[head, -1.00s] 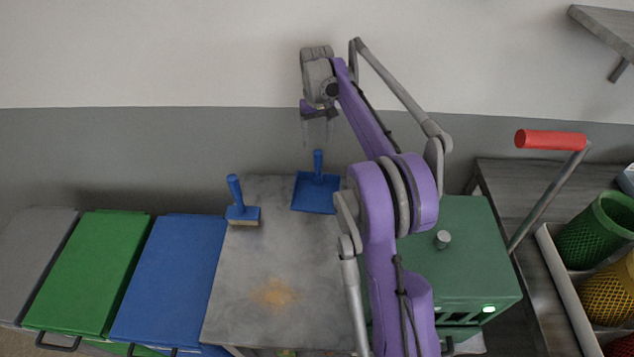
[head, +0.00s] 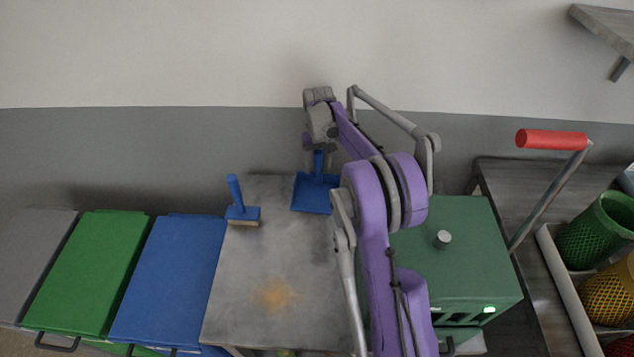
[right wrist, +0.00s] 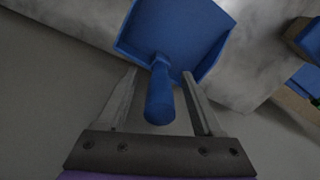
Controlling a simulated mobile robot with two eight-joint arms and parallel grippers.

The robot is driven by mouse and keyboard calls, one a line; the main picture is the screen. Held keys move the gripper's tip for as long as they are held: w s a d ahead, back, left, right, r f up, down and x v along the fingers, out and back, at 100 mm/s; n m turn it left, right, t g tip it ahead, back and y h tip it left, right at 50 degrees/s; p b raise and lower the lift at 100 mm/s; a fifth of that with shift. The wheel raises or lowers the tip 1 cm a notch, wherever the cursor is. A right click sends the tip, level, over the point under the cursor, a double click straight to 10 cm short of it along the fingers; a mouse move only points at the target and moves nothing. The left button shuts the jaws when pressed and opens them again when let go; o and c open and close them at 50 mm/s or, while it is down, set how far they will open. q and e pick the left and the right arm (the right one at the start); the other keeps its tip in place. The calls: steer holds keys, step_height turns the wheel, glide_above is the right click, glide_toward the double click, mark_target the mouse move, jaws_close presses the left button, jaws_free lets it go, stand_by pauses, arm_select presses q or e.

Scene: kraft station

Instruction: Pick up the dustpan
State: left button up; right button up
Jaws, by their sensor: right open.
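The blue dustpan (head: 314,197) lies at the back of the grey tabletop, its handle standing up toward the wall. My right gripper (head: 319,168) is at the handle, reaching down from above. In the right wrist view the dustpan (right wrist: 178,32) has its handle (right wrist: 160,95) between the two open fingers of my right gripper (right wrist: 162,92). A gap shows between the handle and the fingers. My left gripper is not in view.
A blue brush (head: 242,214) stands left of the dustpan on the grey table (head: 270,255). Orange-brown powder (head: 275,293) lies near the front. A green box (head: 465,260) is to the right, and blue (head: 170,275) and green (head: 90,270) lidded bins are to the left.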

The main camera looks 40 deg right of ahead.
jaws_close()
stand_by(1.3)
